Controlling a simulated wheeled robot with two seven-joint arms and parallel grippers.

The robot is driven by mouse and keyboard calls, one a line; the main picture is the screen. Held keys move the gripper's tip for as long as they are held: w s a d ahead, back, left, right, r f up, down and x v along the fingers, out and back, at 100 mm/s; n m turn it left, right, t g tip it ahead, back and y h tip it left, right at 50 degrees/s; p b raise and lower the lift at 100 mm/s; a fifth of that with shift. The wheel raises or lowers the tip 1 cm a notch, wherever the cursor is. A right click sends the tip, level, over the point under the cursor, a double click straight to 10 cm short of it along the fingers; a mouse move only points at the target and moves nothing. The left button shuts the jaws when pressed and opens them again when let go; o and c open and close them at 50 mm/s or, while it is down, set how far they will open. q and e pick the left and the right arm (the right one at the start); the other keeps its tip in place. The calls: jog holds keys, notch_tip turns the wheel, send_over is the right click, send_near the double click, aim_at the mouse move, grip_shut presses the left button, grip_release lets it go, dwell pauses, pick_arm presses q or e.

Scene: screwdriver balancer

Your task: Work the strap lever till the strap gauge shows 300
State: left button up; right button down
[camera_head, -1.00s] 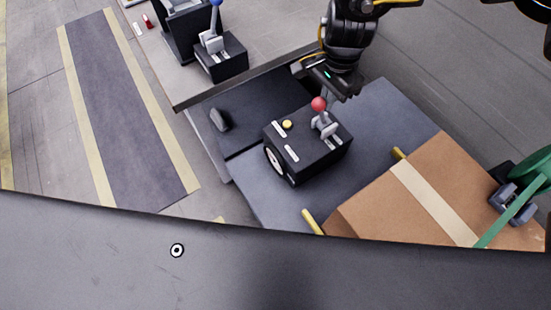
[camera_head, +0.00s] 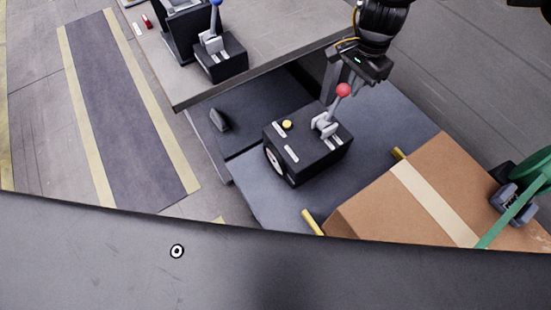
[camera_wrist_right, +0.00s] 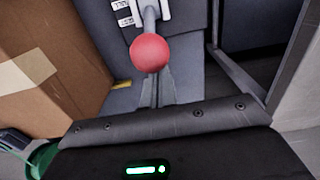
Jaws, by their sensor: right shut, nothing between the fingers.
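A black box (camera_head: 308,155) carries a grey lever (camera_head: 330,118) with a red knob (camera_head: 343,90); the lever leans toward the upper right. A round white gauge (camera_head: 273,161) is on the box's left side, seen edge-on; its reading cannot be made out. My right gripper (camera_head: 331,86) is shut and empty, close beside the knob on its upper left. In the right wrist view the knob (camera_wrist_right: 150,53) stands just beyond the shut fingertips (camera_wrist_right: 157,82); whether they touch cannot be told. My left gripper is not in view.
A yellow button (camera_head: 287,124) is on the box top. A cardboard box (camera_head: 445,185) with a green strap (camera_head: 515,212) and a grey buckle (camera_head: 507,200) lies at the right. A grey table (camera_head: 285,55) at the top holds a second lever with a blue knob (camera_head: 214,3).

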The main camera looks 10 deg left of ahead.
jog(key=shift+s+a, duration=0.1)
dwell(0.4)
dwell(2.2)
dwell(0.6)
dwell(2.3)
dwell(0.7)
jog(key=shift+s+a, duration=3.05)
jog(key=shift+a, duration=0.65)
jog(key=w+d, duration=0.6)
jog(key=d, duration=0.1)
jog(key=shift+w+d, duration=0.15)
jog(key=shift+d, duration=0.2)
